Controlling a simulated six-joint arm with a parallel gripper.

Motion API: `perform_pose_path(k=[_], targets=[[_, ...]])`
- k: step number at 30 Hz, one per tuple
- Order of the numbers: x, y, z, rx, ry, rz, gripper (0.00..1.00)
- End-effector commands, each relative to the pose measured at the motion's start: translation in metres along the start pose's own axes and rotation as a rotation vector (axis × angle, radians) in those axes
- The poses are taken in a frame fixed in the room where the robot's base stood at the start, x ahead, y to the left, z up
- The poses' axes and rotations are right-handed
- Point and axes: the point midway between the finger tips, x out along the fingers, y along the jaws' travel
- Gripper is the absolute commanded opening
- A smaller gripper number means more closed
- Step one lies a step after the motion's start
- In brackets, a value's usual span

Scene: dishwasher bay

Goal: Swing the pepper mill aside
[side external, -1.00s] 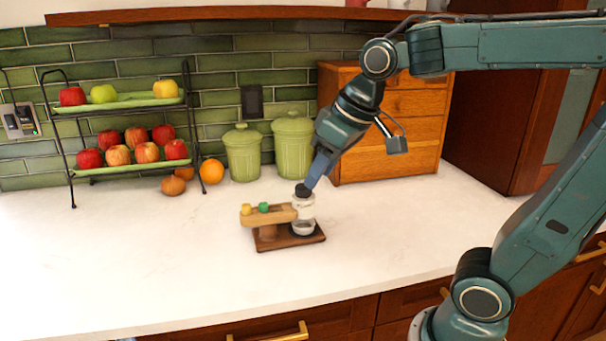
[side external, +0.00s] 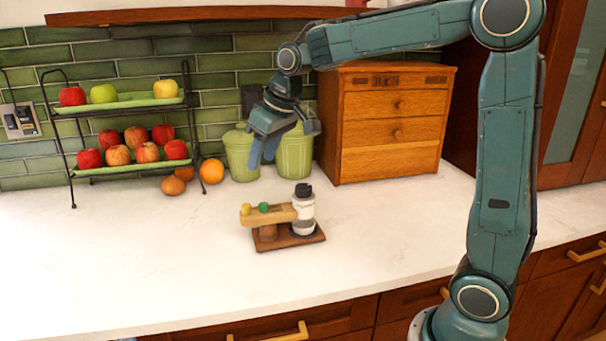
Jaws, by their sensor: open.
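The pepper mill (side external: 304,212) is a small upright white-and-clear cylinder with a black top. It stands at the right end of a dark wooden base (side external: 288,243), with a dark ring around its lower part. A light wooden arm (side external: 268,216) with a yellow knob and a green knob sits on the same base and reaches to the mill's left side. A brown rounded piece (side external: 268,233) is under that arm. My gripper (side external: 262,160) is open and empty, pointing down behind and to the left of the mill, clear of it, in front of the green canisters.
Two green canisters (side external: 241,155) stand at the back wall, partly hidden by my gripper. A wooden drawer box (side external: 393,125) is to their right. The white counter (side external: 130,255) is clear in front and at left.

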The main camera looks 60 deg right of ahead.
Motion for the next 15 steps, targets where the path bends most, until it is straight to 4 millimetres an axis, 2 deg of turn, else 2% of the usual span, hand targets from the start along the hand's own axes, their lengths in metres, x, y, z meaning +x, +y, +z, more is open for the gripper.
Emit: perform_pose_path(k=[8, 15], targets=[[0.014, 0.0, 0.001, 0.0, -0.003, -0.001, 0.42], [0.044, 0.0, 0.001, 0.0, -0.003, 0.0, 0.42]])
